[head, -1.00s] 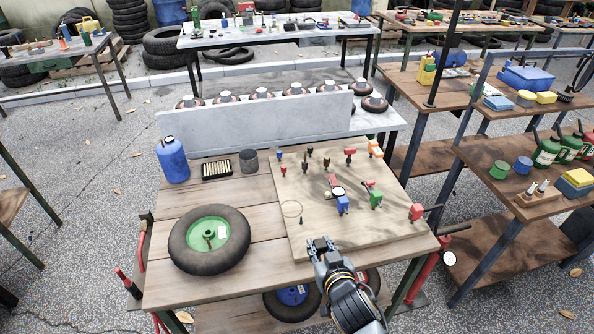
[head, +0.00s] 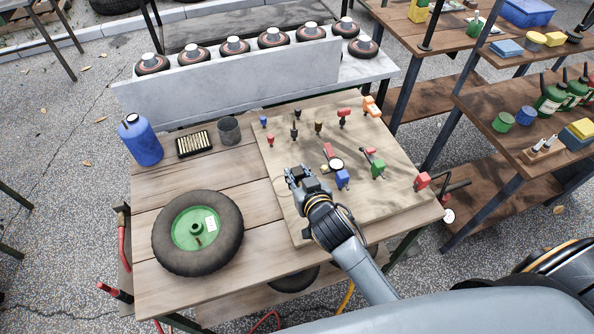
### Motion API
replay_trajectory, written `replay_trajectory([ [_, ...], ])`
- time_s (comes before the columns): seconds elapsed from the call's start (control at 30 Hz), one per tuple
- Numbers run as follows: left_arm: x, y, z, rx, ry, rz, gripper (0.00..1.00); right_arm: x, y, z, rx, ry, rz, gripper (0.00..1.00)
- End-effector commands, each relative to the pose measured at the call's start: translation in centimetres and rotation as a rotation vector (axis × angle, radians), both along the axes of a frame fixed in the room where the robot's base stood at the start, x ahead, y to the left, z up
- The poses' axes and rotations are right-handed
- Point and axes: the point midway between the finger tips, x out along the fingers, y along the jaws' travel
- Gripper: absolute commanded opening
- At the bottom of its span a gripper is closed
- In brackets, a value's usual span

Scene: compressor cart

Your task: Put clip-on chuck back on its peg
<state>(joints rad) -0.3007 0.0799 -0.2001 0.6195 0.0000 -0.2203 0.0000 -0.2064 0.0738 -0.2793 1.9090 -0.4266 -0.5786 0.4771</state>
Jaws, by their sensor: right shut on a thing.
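My right gripper (head: 294,174) is shut over the left middle part of the wooden tool board (head: 395,200) on the workbench. The thing between its fingers, taken to be the clip-on chuck, is hidden by the fingers and cannot be made out. Several small fittings stand on the board's far part: a blue one (head: 263,121), a red one (head: 270,141), a dark one (head: 294,131) and a brown one (head: 318,128). Which peg is the chuck's own cannot be told. My left gripper is not in view.
A wheel with a green hub (head: 198,232) lies on the bench's left. A blue bottle (head: 141,141) and dark cup (head: 229,131) stand behind it.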

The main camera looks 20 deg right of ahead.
Motion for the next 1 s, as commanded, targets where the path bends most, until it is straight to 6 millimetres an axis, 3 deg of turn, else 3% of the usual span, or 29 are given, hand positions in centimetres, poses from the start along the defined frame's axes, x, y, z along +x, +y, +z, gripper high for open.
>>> replay_trajectory([
  [0.2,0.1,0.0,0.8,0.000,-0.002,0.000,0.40,0.0,0.0,0.3,0.000,0.002,0.000,0.00],
  [0.7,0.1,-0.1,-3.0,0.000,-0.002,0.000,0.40,0.0,0.0,-4.7,0.001,0.001,0.000,0.00],
  [1.0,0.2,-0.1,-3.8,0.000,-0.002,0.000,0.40,0.0,0.0,-5.8,0.000,0.000,0.000,0.00],
])
